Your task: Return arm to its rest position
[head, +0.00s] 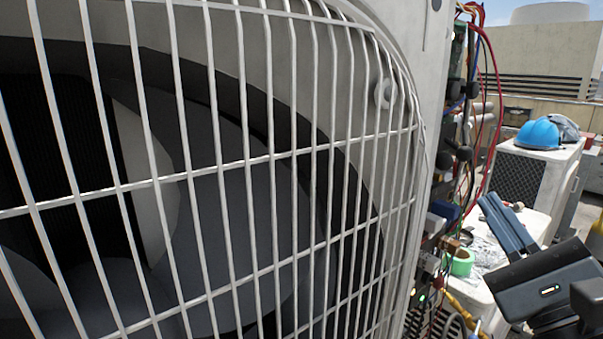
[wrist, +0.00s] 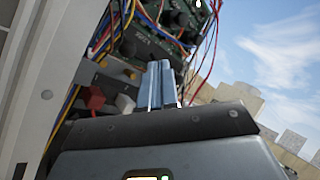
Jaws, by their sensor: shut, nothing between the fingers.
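My gripper (head: 488,198) is at the right of the head view, its blue-grey fingers together and angled up to the left. It also shows in the wrist view (wrist: 161,64), the fingers side by side with nothing seen between them. The fingers are in front of the open wiring compartment (wrist: 115,70) of the condenser (head: 432,60). Wires, circuit boards and small terminal blocks show there. I cannot tell whether the fingertips touch anything.
The condenser's fan grille (head: 245,165) fills most of the head view. A white surface (head: 510,228) with a green tape roll (head: 461,263) lies behind my gripper. A blue hard hat (head: 539,134) sits on another unit (head: 528,178). Loose red wires (head: 494,90) hang beside the compartment. Open sky is at right in the wrist view.

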